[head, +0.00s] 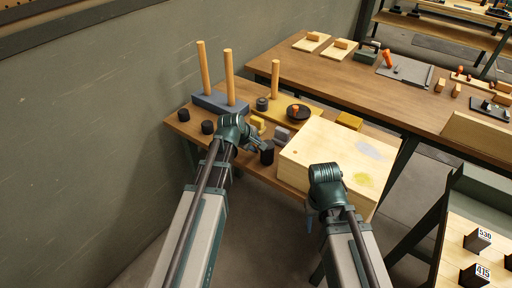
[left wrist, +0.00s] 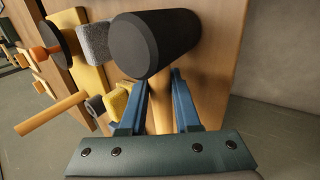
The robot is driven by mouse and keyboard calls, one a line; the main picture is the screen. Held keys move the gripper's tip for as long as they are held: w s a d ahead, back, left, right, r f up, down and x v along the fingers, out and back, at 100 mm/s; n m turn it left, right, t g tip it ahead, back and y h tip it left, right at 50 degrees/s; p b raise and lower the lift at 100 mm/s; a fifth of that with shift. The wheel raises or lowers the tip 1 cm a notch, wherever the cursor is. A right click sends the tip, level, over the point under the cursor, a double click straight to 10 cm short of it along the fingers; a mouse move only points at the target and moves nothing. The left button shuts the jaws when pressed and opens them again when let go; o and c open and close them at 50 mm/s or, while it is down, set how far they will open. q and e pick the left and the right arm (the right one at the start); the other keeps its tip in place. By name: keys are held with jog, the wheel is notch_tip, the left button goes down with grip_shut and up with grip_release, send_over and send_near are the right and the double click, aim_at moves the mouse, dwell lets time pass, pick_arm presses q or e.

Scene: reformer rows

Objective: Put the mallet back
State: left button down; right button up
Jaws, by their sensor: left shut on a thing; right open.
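The mallet has a black cylindrical head (left wrist: 155,45) and a pale wooden handle (left wrist: 160,112). In the left wrist view my left gripper (left wrist: 161,100) is shut on the handle just below the head. In the head view my left gripper (head: 258,142) is over the near part of the small brown table, with the black mallet head (head: 267,154) beside its fingers; the handle is mostly hidden there. My right gripper (head: 310,220) is open and empty, pointing down in front of the pale wooden box.
The pale wooden box (head: 335,152) takes up the table's right side. A blue-grey block (head: 217,104) with two tall pegs, black round pieces (head: 208,127) and a black disc with an orange knob (head: 297,113) stand behind and left. A long workbench (head: 345,80) is behind.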

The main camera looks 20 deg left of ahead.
pick_arm(q)
jog(key=shift+f, duration=0.1)
jog(key=c, duration=1.1)
grip_release()
jog(key=shift+f, duration=0.1)
jog(key=o, duration=0.5)
jog(key=shift+s+r+p, duration=0.15)
jog(key=shift+r+p, duration=0.15)
jog(key=shift+r, duration=0.2)
jog(key=p+v, duration=0.9)
jog(key=v, duration=0.2)
jog(key=s+d+f+m+g+y, duration=0.1)
jog(key=s+d+m+g, duration=0.1)
jog(key=s+d+m, duration=0.3)
jog(key=s+d+f+m+g+y, duration=0.1)
jog(key=s+d+m+g, duration=0.1)
jog(key=s+d+m, duration=0.3)
jog(key=s+d+f+m+g+y, duration=0.1)
jog(key=s+d+m+g, duration=0.1)
jog(key=s+d+m, duration=0.3)
jog(key=shift+s+d+f+m+g+y, duration=0.1)
jog(key=shift+s+m+g+y, duration=0.1)
jog(key=shift+s+m, duration=0.55)
jog(key=shift+s+d+f+m+g+y, duration=0.1)
jog(key=shift+s+d+m+g+y, duration=0.1)
jog(key=shift+s+m, duration=0.55)
